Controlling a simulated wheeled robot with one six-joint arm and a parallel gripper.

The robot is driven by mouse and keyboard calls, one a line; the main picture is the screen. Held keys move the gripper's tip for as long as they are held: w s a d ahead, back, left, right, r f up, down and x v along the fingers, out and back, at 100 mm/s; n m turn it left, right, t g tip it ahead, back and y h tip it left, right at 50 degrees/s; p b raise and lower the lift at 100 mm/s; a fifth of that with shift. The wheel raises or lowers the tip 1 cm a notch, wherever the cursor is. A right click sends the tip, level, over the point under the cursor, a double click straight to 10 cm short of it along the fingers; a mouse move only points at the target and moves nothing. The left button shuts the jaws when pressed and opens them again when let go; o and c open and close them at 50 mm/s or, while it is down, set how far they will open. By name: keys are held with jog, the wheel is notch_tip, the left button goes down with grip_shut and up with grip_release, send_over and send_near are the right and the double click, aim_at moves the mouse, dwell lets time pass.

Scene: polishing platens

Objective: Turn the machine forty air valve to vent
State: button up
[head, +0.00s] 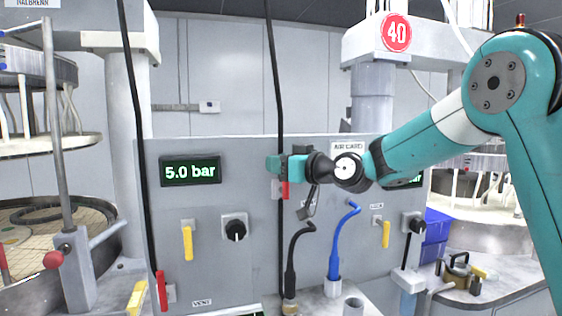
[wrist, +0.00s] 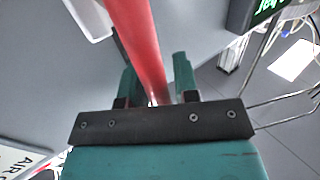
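A red valve handle (head: 286,189) hangs roughly upright on the grey panel, just below my gripper (head: 277,166). In the wrist view the red handle (wrist: 143,45) runs between the two teal fingers of my gripper (wrist: 157,85). The fingers stand apart, with a small gap on the handle's right side; contact on the left is unclear. A white label starting with "AIR" (head: 347,147) is partly covered by my arm. The red round "40" sign (head: 397,33) is on the column at upper right. The valve's body is mostly hidden behind my gripper.
A display (head: 190,171) reads 5.0 bar. Another red handle (head: 161,291) is low left near a "VENT" label (head: 202,302). A black hose (head: 292,265) and a blue hose (head: 336,250) rise below my wrist. A black cable (head: 271,80) hangs close to my gripper.

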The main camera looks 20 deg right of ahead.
grip_shut()
jog(key=shift+d, duration=0.1)
jog(key=shift+a, duration=0.2)
jog(key=a+n+g+h+b, duration=0.1)
jog(key=b, duration=0.1)
jog(key=a+f+n+b, duration=0.1)
jog(key=n+b, duration=0.1)
jog(key=shift+a+f+g+h, duration=0.1)
jog(key=shift+a+g+h, duration=0.2)
jog(key=shift+g+h, duration=0.1)
jog(key=a+f+n+h+b, duration=0.1)
jog(key=a+n+g+h+b, duration=0.1)
jog(key=n, duration=0.1)
jog(key=shift+f+h+b, duration=0.3)
jog(key=shift+f+b, duration=0.05)
jog(key=shift+f, duration=0.05)
jog(key=f+n+h, duration=0.1)
jog(key=a+f+n+h, duration=0.1)
jog(key=shift+a+f+n+g+h+b, duration=0.15)
jog(key=shift+n+g+h+b, duration=0.2)
jog(key=shift+n+g+h, duration=0.05)
jog(key=shift+f+n+h, duration=0.65)
jog(key=shift+n+h, duration=0.05)
jog(key=shift+f+n+h+p, duration=0.5)
jog(key=shift+f+h+p, duration=0.05)
jog(key=shift+f+h, duration=0.15)
